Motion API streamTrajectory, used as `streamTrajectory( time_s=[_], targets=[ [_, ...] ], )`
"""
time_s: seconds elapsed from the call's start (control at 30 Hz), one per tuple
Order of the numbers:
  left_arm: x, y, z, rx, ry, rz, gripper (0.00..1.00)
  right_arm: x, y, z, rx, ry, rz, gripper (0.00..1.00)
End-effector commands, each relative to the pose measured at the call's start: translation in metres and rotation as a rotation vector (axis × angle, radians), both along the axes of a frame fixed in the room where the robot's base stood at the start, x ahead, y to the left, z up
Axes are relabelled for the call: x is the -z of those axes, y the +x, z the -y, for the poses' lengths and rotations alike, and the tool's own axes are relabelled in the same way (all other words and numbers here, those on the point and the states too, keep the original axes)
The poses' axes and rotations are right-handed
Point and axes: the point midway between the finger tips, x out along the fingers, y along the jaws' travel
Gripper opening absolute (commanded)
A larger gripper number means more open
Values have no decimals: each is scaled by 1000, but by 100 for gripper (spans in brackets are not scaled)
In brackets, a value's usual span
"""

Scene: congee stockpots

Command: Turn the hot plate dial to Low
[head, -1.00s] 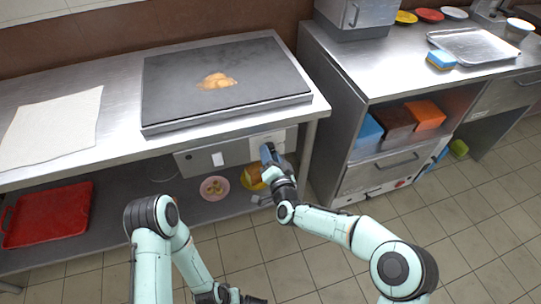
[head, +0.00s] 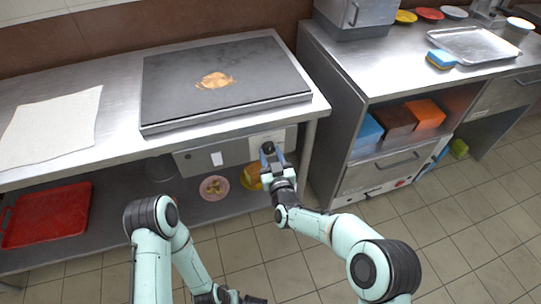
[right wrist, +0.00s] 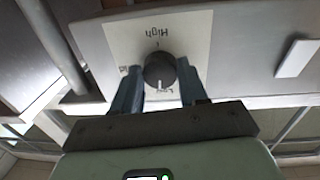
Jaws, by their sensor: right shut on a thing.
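The hot plate dial (right wrist: 159,70) is a round black knob on a pale label plate (right wrist: 185,35). A pale pointer mark on the knob faces the "Low" print. The dial also shows in the head view (head: 267,147), on the panel under the table's front edge. My right gripper (right wrist: 158,90) is shut on the dial, one blue finger on each side. My left gripper (head: 232,297) is low at the bottom edge of the head view, partly cut off.
The dark hot plate (head: 180,105) lies on the steel table, with brown food (head: 215,80) on it. Below are a red tray (head: 45,220), a pink plate (head: 214,188) and a yellow plate (head: 246,183). A steel cabinet (head: 345,120) stands to the right.

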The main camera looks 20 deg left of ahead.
Motion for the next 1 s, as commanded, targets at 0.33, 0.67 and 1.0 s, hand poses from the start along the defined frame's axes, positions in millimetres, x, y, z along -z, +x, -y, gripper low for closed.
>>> streamTrajectory(
  time_s=[0.33,0.67,1.0],
  targets=[
    [1,-1,0,0,0,-2,43,0,1,1,1,-110,76,12],
    [0,-1,0,0,0,-2,43,0,1,1,2,-128,88,12],
    [0,-1,0,0,0,-2,43,0,1,1,1,-128,88,68]
  ],
)
